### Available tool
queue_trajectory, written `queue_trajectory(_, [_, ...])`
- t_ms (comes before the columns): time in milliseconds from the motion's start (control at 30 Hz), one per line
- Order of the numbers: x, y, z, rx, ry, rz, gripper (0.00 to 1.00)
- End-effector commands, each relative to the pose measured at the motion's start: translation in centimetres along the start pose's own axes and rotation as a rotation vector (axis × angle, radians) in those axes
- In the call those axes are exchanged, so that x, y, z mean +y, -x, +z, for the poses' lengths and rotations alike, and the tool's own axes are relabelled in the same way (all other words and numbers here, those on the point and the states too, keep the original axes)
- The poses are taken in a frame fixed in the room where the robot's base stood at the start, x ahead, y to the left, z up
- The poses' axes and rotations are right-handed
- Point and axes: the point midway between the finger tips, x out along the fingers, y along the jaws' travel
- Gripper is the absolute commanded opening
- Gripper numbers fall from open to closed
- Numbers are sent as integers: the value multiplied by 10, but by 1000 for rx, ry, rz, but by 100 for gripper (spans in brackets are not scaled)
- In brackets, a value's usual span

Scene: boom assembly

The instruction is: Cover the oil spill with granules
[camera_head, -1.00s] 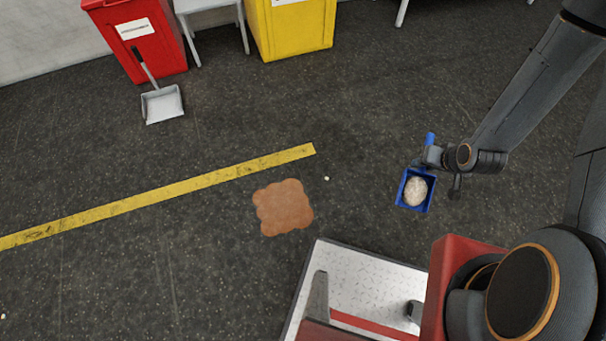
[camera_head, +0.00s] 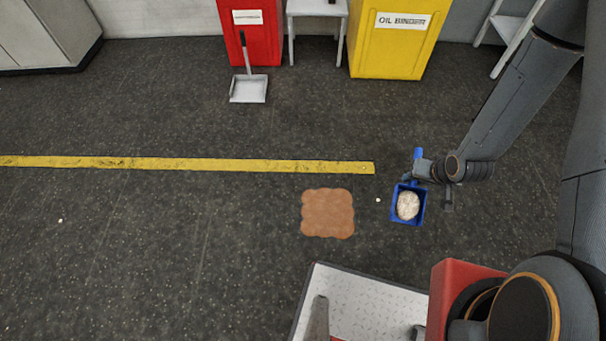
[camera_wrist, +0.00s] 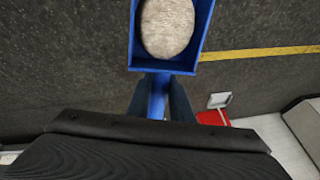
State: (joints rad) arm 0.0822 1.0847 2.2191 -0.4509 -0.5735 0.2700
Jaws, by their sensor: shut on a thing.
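My gripper (camera_head: 418,168) is shut on the handle of a blue scoop (camera_head: 396,215). The scoop is held level and carries a rounded heap of pale granules (camera_head: 408,205). In the wrist view, the scoop (camera_wrist: 203,40) extends ahead of the fingers (camera_wrist: 160,100), with the heap (camera_wrist: 167,27) inside it. A flat orange-brown patch (camera_head: 328,213) with scalloped edges lies on the floor left of the scoop. No dark oil shows around it. The scoop is to the right of the patch, not over it.
A yellow bin (camera_head: 390,50) labelled "OIL BINDER" and a red bin (camera_head: 250,40) stand at the back. A grey dustpan (camera_head: 248,88) stands before the red bin. A yellow floor line (camera_head: 200,164) runs behind the patch. A pale speck (camera_head: 378,200) lies beside the scoop.

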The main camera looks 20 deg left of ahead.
Motion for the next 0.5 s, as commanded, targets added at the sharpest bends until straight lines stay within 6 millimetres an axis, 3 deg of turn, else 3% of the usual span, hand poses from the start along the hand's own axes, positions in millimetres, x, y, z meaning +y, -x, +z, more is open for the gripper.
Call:
queue_trajectory(33, [-9,-22,-9,-6,25,-9,0])
queue_trajectory(200, [-51,-82,-33,-50,111,-46,0])
queue_trajectory(500, [-130,-172,-54,-133,280,-107,0])
